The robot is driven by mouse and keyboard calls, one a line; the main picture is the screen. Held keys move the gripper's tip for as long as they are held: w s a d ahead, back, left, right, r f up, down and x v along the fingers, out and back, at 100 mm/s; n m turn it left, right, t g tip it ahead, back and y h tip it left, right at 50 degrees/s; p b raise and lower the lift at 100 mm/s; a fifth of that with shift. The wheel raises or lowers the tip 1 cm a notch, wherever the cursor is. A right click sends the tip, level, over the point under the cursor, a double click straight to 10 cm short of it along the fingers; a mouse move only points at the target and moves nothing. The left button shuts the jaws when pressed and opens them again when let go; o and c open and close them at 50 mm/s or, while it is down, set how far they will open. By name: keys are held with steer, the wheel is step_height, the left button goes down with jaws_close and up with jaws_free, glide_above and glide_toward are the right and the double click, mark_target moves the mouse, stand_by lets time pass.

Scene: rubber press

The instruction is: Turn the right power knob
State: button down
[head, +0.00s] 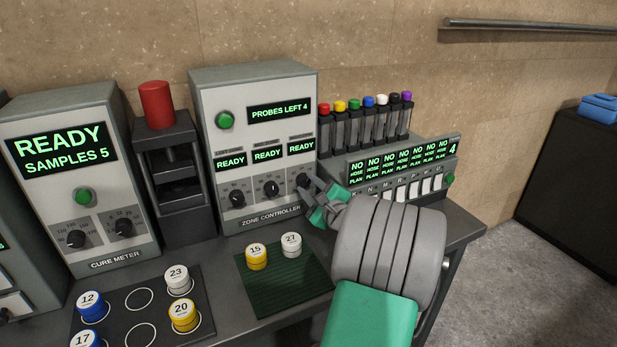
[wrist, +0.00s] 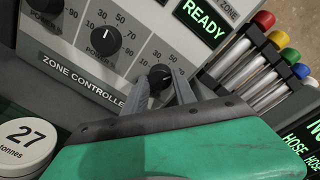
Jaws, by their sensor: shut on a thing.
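The zone controller (head: 207,110) is a grey box with three black power knobs under three READY displays. The right power knob (wrist: 160,75) shows between my fingertips in the wrist view; in the head view my fingers partly cover it. My gripper (head: 309,186) is shut on this knob, with one finger on each side of it. The middle knob (head: 271,188) has its white mark pointing about straight up. The left knob (head: 237,198) is beside it, clear of my gripper. The right knob's exact setting is hard to read.
A rack of color-capped probes (head: 352,125) and a panel of NO HOSE PLAN displays (head: 400,165) stand close to the right of my gripper. Sample pucks 15 (head: 256,257) and 27 (head: 291,245) sit on the green mat (head: 285,285) below. The cure meter (head: 55,185) is at the left.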

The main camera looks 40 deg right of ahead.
steer(key=shift+m+p, duration=0.6)
steer(key=shift+m, duration=0.1)
steer(key=c, duration=1)
jaws_free()
steer(key=b+v, duration=0.1)
steer(key=v, duration=0.6)
steer(key=shift+s+a, duration=0.1)
steer(key=shift+s, duration=0.3)
